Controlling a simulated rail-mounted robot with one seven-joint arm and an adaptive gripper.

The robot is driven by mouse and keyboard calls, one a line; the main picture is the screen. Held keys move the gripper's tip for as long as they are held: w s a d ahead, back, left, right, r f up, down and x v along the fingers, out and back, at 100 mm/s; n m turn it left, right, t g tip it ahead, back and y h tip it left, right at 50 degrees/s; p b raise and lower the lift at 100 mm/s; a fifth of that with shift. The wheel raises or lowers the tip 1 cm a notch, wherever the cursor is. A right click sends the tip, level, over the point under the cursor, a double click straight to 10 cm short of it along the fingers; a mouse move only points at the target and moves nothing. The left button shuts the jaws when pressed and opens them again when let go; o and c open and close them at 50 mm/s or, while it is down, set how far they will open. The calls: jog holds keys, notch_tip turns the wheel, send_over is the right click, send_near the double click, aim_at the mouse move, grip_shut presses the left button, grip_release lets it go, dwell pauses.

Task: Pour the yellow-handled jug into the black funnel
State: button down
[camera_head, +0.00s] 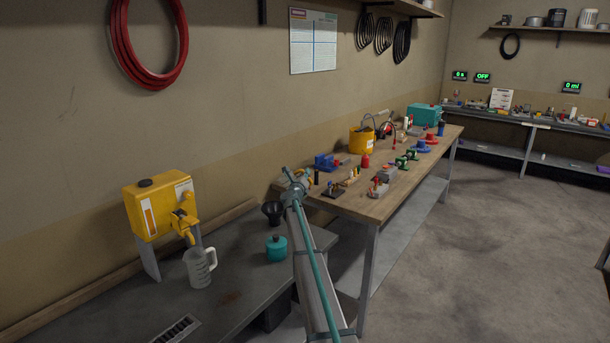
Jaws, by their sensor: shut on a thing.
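A black funnel (272,209) stands on the dark bench, left of a pale arm link with a teal hose. I cannot make out what is under it. A translucent white measuring jug (198,270) stands upright on the bench below the tap of a yellow tank (153,212). Its handle is on the right side and looks pale. No jug with a clearly yellow handle shows. My gripper's fingers do not show; the link ends in a grey joint just right of the funnel, and what lies beyond it is hidden.
A teal lidded can (276,249) stands in front of the funnel. The dark bench (235,297) has clear room between jug and can. A wooden workbench (383,205) beyond carries a yellow bucket (361,141), a blue vise (326,162) and small parts. The floor at right is open.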

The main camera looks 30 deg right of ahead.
aim_at(283, 177)
jog(key=shift+w+a+f+n+b, duration=0.15)
jog(key=shift+f+n+b, duration=0.4)
jog(key=shift+f+n, duration=0.65)
jog(key=shift+w+a+f+n+t+y+p, duration=0.1)
jog(key=shift+w+a+f+n+t+p, duration=0.25)
jog(key=shift+n, duration=0.3)
jog(key=shift+w+a+f+n+t+y+p, duration=0.1)
jog(key=shift+a+n+p, duration=0.25)
jog(key=shift+n+p, duration=0.2)
jog(key=shift+w+a+f+n+t+y+p, duration=0.15)
jog(key=shift+w+a+n+t+p, duration=0.2)
jog(key=shift+n, duration=0.35)
jog(key=shift+w+a+f+n+b, duration=0.2)
jog(key=shift+a+n, duration=0.2)
jog(key=shift+n, duration=0.25)
jog(key=shift+w+a+f+n+b, duration=0.1)
jog(key=shift+w+a+n+b, duration=0.1)
jog(key=shift+a+n, duration=0.35)
jog(key=shift+w+a+r+n+t+y, duration=0.2)
jog(key=shift+w+a+n, duration=0.1)
jog(key=shift+n, duration=0.25)
jog(key=shift+w+a+r+n+t+y, duration=0.1)
jog(key=shift+w+a+n+y, duration=0.15)
jog(key=shift+n, duration=0.3)
jog(key=shift+w+a+r+n+p, duration=0.25)
jog(key=shift+w+a+n+p, duration=0.1)
jog(key=shift+a+n, duration=0.45)
jog(key=shift+w+r+n, duration=0.1)
jog(key=shift+w+n, duration=0.05)
jog(key=shift+n, duration=0.15)
